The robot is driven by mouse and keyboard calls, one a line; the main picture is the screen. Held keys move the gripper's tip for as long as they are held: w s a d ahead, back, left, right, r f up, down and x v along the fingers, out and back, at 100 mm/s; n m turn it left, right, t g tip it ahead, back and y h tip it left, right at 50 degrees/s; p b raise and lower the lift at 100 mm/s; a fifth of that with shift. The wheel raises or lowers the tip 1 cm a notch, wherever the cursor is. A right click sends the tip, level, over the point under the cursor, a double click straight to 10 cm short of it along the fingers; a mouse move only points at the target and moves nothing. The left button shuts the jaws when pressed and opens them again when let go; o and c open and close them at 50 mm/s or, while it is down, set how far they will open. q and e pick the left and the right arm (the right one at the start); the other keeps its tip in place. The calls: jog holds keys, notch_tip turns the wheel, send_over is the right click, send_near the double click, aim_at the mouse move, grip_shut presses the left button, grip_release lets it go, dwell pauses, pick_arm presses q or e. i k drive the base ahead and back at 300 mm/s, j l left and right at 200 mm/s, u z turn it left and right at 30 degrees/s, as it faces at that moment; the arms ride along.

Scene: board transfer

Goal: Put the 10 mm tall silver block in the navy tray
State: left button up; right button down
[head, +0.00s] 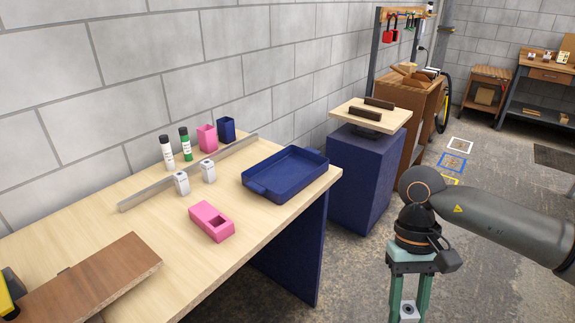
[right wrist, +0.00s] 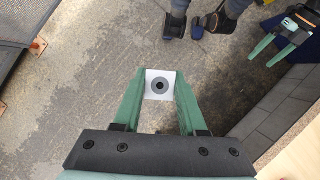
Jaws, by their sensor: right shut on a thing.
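My right gripper (head: 408,312) is at the lower right of the head view, pointing down over the floor, to the right of the table. It is shut on a silver block (right wrist: 161,84) with a dark round mark, also visible low in the head view (head: 409,313). I cannot tell the block's height. The navy tray (head: 262,188) lies on the table near its right end, and no block shows inside it. Two similar silver blocks (head: 181,183) (head: 208,172) stand on the table left of the tray. My left gripper (right wrist: 268,48) shows in the right wrist view, fingers apart and empty.
A pink holder (head: 205,211) with a square opening lies in front of the tray. A metal strip (head: 155,194), two bottles (head: 167,153) (head: 186,145), a pink cup (head: 207,138) and a navy cup (head: 226,129) stand behind. A brown board (head: 95,280) lies front left. A navy pedestal (head: 365,180) stands beyond the table.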

aim_at(286, 176)
jog(key=i+l+u, duration=0.1)
jog(key=u, duration=0.2)
jog(key=i+l+u, duration=0.1)
jog(key=u, duration=0.2)
jog(key=i+u, duration=0.2)
jog(key=i, duration=0.2)
jog(key=i+l+u, duration=0.2)
jog(key=i, duration=0.15)
